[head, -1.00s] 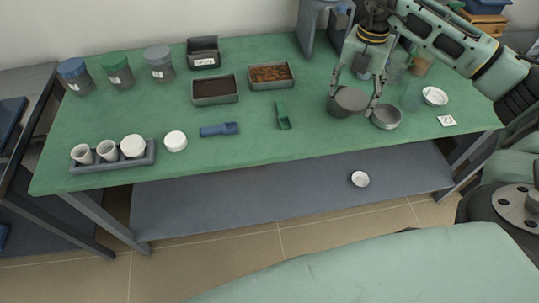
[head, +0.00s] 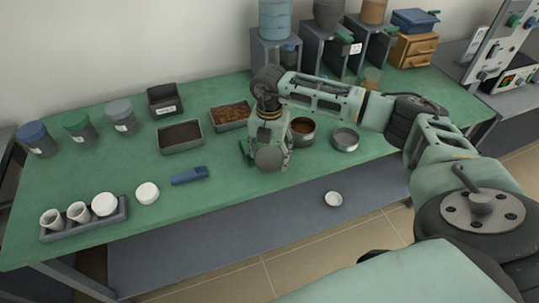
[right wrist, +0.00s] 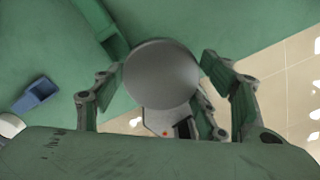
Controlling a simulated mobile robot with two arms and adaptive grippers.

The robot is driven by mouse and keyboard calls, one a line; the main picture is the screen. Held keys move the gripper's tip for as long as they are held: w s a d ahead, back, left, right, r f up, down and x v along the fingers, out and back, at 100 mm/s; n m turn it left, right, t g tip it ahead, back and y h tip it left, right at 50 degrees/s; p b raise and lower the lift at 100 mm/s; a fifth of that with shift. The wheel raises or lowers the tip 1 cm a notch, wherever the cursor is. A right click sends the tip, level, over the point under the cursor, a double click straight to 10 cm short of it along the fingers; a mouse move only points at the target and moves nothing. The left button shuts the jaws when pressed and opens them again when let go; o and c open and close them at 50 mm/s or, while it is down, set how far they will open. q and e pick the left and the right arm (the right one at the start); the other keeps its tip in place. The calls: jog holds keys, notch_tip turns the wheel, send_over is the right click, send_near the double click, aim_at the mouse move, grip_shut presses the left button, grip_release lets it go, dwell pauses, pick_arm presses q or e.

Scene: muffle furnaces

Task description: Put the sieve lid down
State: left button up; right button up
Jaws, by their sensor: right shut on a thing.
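The sieve lid (head: 268,158) is a round grey metal disc near the front edge of the green table. My right gripper (head: 267,160) is shut on it, with fingers on either side. In the right wrist view the lid (right wrist: 160,75) sits between the fingers of my right gripper (right wrist: 165,95). I cannot tell whether the lid touches the table. The round metal sieve (head: 303,133), with brown material inside, stands uncovered just right of the gripper. My left gripper is not in view.
An empty-looking metal pan (head: 345,139) stands right of the sieve. A blue scoop (head: 190,176) lies to the left, with free table between it and the gripper. Two dark trays, one of them here (head: 181,137), stand behind. The table's front edge is close.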

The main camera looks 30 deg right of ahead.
aim_at(270, 157)
jog(key=shift+f, duration=0.9)
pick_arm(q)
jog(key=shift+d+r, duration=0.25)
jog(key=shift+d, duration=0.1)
pick_arm(e)
jog(key=shift+f+b, duration=0.35)
jog(key=shift+f, duration=0.35)
jog(key=o, duration=1.2)
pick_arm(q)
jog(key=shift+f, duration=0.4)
pick_arm(e)
jog(key=shift+r, duration=0.1)
